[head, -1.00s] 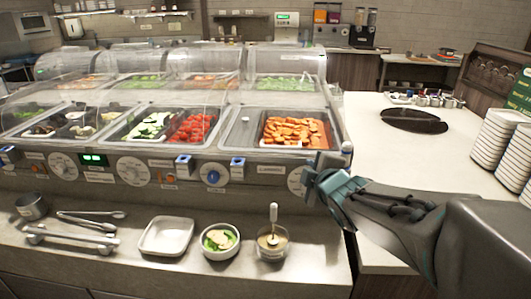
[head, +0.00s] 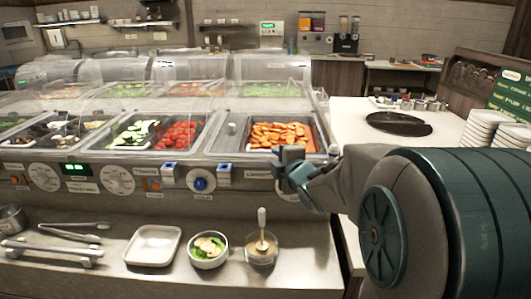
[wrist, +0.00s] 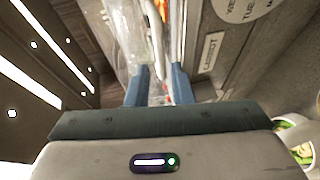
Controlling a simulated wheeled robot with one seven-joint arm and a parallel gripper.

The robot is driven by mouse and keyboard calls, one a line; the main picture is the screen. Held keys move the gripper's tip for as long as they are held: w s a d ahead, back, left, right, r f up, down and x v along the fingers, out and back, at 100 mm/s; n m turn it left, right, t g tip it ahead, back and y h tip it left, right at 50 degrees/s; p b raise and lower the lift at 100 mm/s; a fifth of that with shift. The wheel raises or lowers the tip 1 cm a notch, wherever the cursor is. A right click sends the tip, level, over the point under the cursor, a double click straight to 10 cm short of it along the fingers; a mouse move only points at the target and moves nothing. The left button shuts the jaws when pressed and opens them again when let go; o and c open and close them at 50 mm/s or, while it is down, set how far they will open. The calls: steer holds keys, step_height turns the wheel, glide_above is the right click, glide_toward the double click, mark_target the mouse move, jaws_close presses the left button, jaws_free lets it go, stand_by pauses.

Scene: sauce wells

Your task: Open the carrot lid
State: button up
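The carrot well (head: 280,133), full of orange slices, is at the right end of the counter's front row in the head view. Its clear lid is hard to make out there. In the wrist view, clear plastic (wrist: 118,32) and a pale bar (wrist: 156,38) lie beyond my fingers, beside a panel labelled CARROT (wrist: 210,52). My gripper (head: 287,163) is at the front edge of the carrot well, near its right side. In the wrist view its two blue fingers (wrist: 160,88) stand apart, and I see no grip on anything.
Blue handles (head: 224,172) and dials (head: 201,181) line the front panel. A white tray (head: 153,246), a bowl of vegetables (head: 208,249) and a cup with a spoon (head: 262,248) stand on the ledge below. Stacked plates (head: 487,128) are at the right.

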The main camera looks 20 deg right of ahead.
mark_target(269, 152)
steer(key=shift+x, duration=2.75)
steer(key=shift+c, duration=0.3)
jaws_close()
